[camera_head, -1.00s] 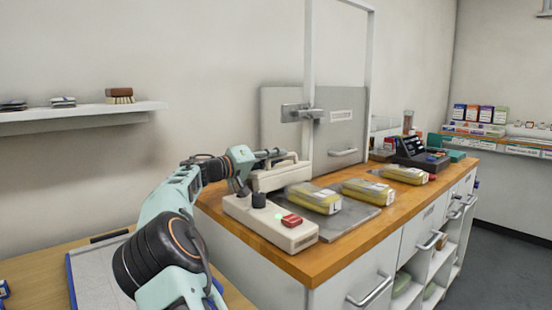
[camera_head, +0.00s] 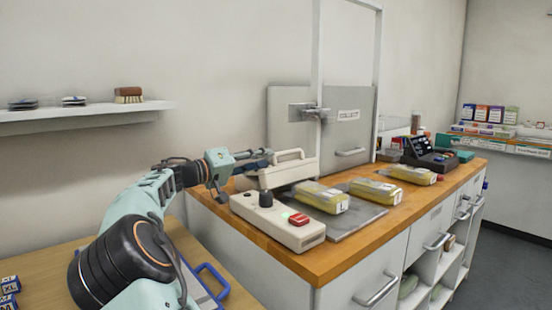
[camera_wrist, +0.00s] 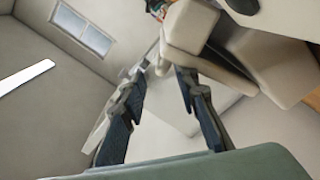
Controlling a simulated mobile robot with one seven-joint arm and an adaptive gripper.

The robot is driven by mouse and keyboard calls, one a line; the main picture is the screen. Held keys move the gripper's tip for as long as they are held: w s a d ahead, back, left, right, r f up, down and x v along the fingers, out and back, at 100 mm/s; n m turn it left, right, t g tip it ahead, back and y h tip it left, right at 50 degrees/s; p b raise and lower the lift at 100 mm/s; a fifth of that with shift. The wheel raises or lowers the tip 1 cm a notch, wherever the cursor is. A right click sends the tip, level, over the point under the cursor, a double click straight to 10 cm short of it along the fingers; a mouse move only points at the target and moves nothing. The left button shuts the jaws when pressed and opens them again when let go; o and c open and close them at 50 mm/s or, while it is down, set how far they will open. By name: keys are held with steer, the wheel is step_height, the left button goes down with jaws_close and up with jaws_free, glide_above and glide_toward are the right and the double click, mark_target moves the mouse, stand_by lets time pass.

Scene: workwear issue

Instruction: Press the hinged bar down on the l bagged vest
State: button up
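The L bagged vest (camera_head: 322,197) is a flat yellow pack with an "L" label, lying on a grey plate beside the cream sealer base (camera_head: 278,220). The base has a black knob, a red button and a green light. The cream hinged bar (camera_head: 288,174), with a loop handle, stands raised at the back of the base, behind the vest's left end. My gripper (camera_head: 268,154) is at the left end of the bar's handle; contact cannot be told. In the wrist view its two dark fingers (camera_wrist: 163,73) are apart with nothing between them, and the cream bar (camera_wrist: 240,50) fills the upper right.
Other yellow bagged vests (camera_head: 375,191) lie to the right on the wooden counter (camera_head: 318,267). A dark card terminal (camera_head: 430,156) stands farther right. A grey hatch panel marked "COLLECT" (camera_head: 300,135) is behind the bar. A wall shelf (camera_head: 80,115) is at left.

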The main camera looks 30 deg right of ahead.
steer(key=shift+s+a, duration=0.2)
steer(key=shift+a, duration=1.3)
steer(key=shift+a+f, duration=0.1)
steer(key=s+a, duration=0.1)
steer(key=a, duration=1.1)
steer(key=shift+s, duration=0.35)
